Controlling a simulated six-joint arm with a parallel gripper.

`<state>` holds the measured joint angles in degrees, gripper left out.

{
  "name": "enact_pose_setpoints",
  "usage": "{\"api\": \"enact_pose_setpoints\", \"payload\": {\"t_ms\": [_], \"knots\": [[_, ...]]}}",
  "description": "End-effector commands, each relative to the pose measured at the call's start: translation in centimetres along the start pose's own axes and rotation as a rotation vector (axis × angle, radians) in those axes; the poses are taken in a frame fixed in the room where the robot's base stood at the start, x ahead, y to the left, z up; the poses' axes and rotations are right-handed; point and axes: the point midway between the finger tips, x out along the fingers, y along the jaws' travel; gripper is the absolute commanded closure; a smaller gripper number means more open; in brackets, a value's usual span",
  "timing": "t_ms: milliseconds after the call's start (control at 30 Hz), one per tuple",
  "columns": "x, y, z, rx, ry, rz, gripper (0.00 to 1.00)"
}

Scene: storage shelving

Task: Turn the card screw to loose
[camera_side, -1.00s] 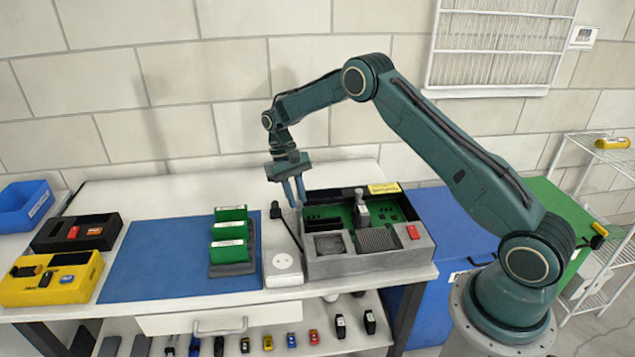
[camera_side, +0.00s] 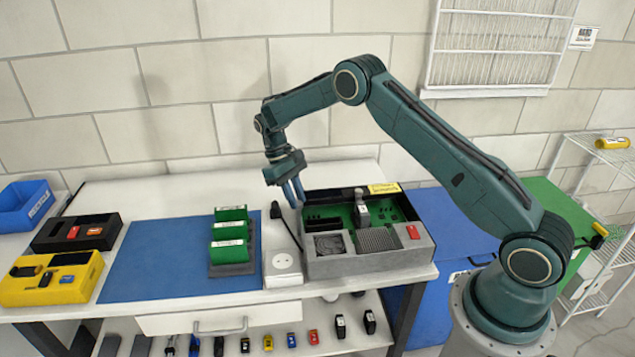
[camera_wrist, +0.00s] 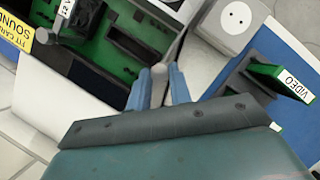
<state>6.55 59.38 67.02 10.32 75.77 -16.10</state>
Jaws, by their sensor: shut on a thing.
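My gripper (camera_side: 297,194) is at the back left corner of the open grey computer case (camera_side: 370,264), pointing down. Its blue fingers are shut on a small round grey screw head, the card screw (camera_wrist: 159,70), which shows between the fingertips in the wrist view. In the side view the fingers hide the screw. The case holds a green board (camera_side: 343,212) with dark slots and an upright grey part. A yellow label reading "FIT CARD: SOUND" (camera_wrist: 17,33) is on the case. I cannot tell how far the screw is turned.
A rack of green cards (camera_side: 230,268) stands on the blue mat (camera_side: 160,262), left of the case. Yellow and black trays are at the far left.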

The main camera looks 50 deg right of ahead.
Motion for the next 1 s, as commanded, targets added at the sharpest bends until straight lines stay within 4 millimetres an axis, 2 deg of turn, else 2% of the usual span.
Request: {"api": "enact_pose_setpoints", "payload": {"t_ms": [100,133,233,1000], "knots": [[-0.10,-0.03,-0.02,-0.001,0.002,0.000,1.00],[-0.10,-0.02,-0.03,0.000,0.002,0.000,0.78],[-0.08,-0.02,-0.03,0.000,0.002,0.000,0.58],[0.00,0.15,0.00,0.071,0.000,-0.030,0.58]]}}
